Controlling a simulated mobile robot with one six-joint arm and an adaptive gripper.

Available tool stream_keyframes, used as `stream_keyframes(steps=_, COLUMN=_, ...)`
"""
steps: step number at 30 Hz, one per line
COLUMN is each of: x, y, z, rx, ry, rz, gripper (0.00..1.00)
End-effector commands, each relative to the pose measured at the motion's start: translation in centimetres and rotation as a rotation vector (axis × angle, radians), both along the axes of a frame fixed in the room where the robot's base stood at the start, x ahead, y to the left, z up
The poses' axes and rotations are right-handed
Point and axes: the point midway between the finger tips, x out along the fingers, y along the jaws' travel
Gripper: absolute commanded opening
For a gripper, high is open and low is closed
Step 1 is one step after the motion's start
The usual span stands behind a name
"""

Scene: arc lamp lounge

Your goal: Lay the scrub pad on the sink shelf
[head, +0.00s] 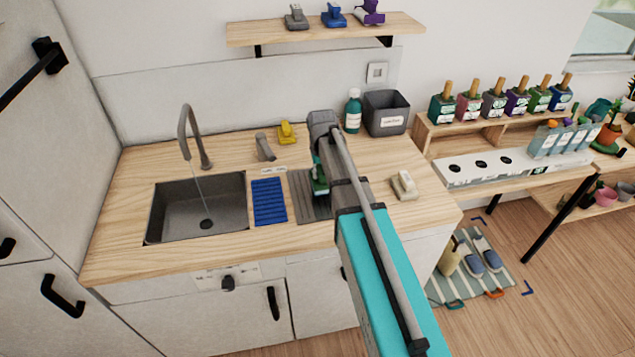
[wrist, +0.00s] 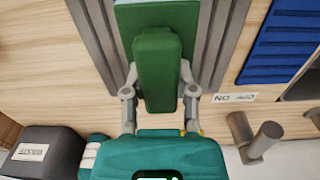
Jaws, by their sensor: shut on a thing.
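My gripper (wrist: 160,92) is shut on a green scrub pad (wrist: 158,65) with a raised grip and a paler underside edge. In the head view the green pad (head: 320,182) is partly hidden by my arm. It is over the grey ribbed drainer (head: 308,208) on the counter; I cannot tell whether it touches it. A wooden wall shelf (head: 275,35) is above the counter behind the sink. It carries a grey (head: 296,17), a blue (head: 333,15) and a purple (head: 370,12) pad-like item, with bare room at its left end.
The sink (head: 200,208) with its tap is at left. A blue ribbed mat (head: 269,203) lies beside the drainer. A yellow item (head: 286,132), a teal bottle (head: 353,111) and a dark bin (head: 386,113) stand at the back. A cream item (head: 404,186) is at right.

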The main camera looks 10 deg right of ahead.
Motion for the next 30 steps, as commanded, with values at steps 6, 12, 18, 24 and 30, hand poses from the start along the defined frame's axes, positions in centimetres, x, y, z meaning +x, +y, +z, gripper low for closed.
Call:
stream_keyframes(steps=6, x=-0.1, y=0.0, z=-2.3, rx=0.000, ry=0.000, rz=0.000, gripper=0.00)
stream_keyframes(steps=12, x=-0.1, y=0.0, z=-3.0, rx=0.000, ry=0.000, rz=0.000, gripper=0.00)
stream_keyframes(steps=18, x=-0.1, y=0.0, z=-2.9, rx=0.000, ry=0.000, rz=0.000, gripper=0.00)
stream_keyframes(steps=24, x=-0.1, y=0.0, z=-3.0, rx=0.000, ry=0.000, rz=0.000, gripper=0.00)
stream_keyframes(steps=30, x=-0.1, y=0.0, z=-3.2, rx=0.000, ry=0.000, rz=0.000, gripper=0.53)
